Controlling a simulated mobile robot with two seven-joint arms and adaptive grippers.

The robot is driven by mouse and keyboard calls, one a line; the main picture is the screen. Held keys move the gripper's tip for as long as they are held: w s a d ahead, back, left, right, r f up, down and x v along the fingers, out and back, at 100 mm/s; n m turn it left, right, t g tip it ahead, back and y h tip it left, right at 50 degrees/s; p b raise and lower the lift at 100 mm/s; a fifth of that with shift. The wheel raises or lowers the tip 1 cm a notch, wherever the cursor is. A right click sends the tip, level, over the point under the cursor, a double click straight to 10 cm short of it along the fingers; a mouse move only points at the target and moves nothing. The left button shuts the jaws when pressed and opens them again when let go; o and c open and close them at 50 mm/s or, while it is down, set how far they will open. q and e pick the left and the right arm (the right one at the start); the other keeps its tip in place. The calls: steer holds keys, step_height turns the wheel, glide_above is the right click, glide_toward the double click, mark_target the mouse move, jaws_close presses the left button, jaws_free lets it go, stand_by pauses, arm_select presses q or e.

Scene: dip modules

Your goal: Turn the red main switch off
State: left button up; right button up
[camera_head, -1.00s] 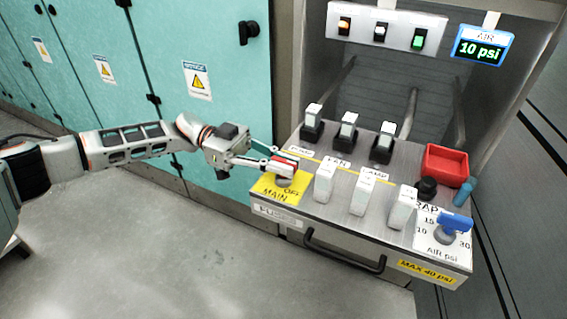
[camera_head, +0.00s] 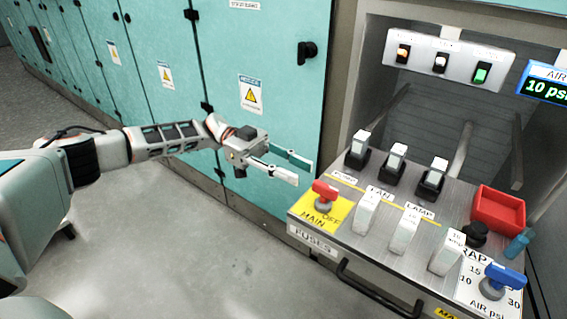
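The red main switch (camera_head: 326,193) sits on a yellow plate (camera_head: 310,210) marked MAIN and OFF, at the panel's left corner. Its red handle stands on a grey base and looks slanted from upper left to lower right, towards the word OFF. My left gripper (camera_head: 305,174) is left of and above the switch, clear of it. Its two fingers are apart with nothing between them. My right gripper is not in view.
White fuse blocks (camera_head: 405,230), black-based switches (camera_head: 397,162), a red tray (camera_head: 498,209) and a blue valve handle (camera_head: 503,276) are on the panel (camera_head: 345,225). A lamp box (camera_head: 440,62) hangs behind. Teal cabinets (camera_head: 265,50) stand behind my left arm.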

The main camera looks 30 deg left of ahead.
arm_select(q)
steer(key=shift+w+a, duration=0.1)
steer(key=shift+a, duration=1.6)
